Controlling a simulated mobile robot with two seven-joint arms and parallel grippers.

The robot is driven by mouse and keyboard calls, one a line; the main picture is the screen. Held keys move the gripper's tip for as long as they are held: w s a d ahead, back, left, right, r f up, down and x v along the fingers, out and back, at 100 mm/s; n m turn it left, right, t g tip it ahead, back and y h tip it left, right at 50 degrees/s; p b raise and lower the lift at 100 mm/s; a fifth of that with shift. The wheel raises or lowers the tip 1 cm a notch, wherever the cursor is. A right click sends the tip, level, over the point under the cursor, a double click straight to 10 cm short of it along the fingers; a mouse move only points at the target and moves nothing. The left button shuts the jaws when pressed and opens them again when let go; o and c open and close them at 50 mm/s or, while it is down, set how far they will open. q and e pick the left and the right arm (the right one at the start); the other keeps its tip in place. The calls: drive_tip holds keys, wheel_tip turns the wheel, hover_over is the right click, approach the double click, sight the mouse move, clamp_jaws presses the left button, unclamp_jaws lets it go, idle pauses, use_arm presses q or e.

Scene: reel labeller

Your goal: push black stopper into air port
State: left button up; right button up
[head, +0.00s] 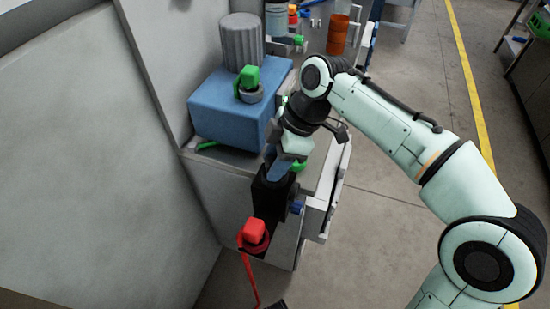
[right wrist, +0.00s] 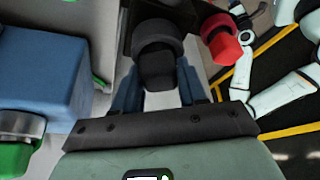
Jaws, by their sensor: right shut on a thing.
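My right gripper (head: 279,170) is low over the black housing (head: 268,203) at the front of the machine. In the right wrist view its two blue fingers (right wrist: 157,88) are shut on the black stopper (right wrist: 156,70). The stopper points away from the palm toward a round dark collar (right wrist: 158,34) on the housing. The collar appears to be the air port; its opening is hidden, and I cannot tell how deep the stopper sits. In the head view the stopper is hidden by the gripper and housing. My left gripper is not in view.
A red stopper (head: 253,232) with a red strap sits at the housing's near end, close beside the collar in the wrist view (right wrist: 222,42). A blue box (head: 232,108) carries a green stopper (head: 248,77) and a grey ribbed cylinder (head: 241,40). Open floor lies right of the machine.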

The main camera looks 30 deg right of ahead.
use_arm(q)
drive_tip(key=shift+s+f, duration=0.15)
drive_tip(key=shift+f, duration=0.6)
use_arm(e)
drive_tip(key=shift+f, duration=0.35)
drive_tip(key=o, duration=1.2)
drive_tip(key=shift+f, duration=0.1)
drive_tip(key=shift+s, duration=0.1)
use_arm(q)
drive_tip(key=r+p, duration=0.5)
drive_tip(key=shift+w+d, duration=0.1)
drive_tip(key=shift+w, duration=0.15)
use_arm(e)
drive_tip(key=v, duration=1.4)
drive_tip(key=shift+w+a, duration=0.1)
drive_tip(key=shift+w, duration=0.1)
